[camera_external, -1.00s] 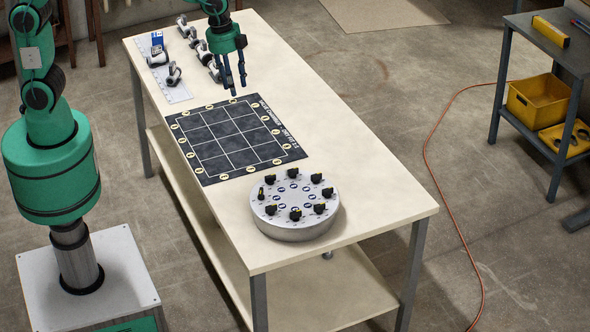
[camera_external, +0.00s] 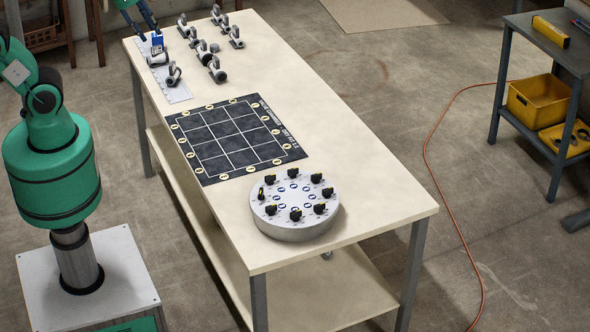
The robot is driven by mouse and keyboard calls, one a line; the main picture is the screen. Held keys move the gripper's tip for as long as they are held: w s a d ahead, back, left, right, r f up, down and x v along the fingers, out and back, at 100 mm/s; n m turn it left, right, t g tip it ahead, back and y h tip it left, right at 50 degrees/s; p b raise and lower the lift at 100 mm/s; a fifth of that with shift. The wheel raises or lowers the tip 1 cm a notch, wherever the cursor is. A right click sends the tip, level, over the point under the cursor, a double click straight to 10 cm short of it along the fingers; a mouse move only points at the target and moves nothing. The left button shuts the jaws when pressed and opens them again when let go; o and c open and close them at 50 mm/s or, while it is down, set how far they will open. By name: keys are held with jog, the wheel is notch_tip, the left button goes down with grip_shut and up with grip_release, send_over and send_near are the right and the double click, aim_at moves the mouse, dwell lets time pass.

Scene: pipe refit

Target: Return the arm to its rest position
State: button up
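My gripper (camera_external: 146,26) is at the top edge of the view, above the far left corner of the workbench (camera_external: 340,150). Its two dark fingers point down and look spread apart. I see nothing held between them. My green arm and base stand at the left, and the middle of the arm is out of the frame. Several grey pipe fittings (camera_external: 217,69) stand on the far end of the bench. A white strip (camera_external: 178,94) near them carries a few fittings and a small blue item (camera_external: 157,40).
A black gridded mat (camera_external: 230,138) lies mid-bench. A round grey turntable (camera_external: 294,222) with several black knobs stands at the near end. The right side of the bench is clear. A shelf with a yellow bin (camera_external: 538,103) stands at the right, and an orange cable (camera_external: 427,165) runs along the floor.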

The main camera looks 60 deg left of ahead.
jog(key=s+a+f+n+t, duration=0.1)
jog(key=s+a+n, duration=0.3)
jog(key=s, duration=0.3)
jog(key=shift+s+a+y, duration=0.15)
jog(key=shift+s+y, duration=0.15)
jog(key=shift+s, duration=0.05)
jog(key=shift+f, duration=0.1)
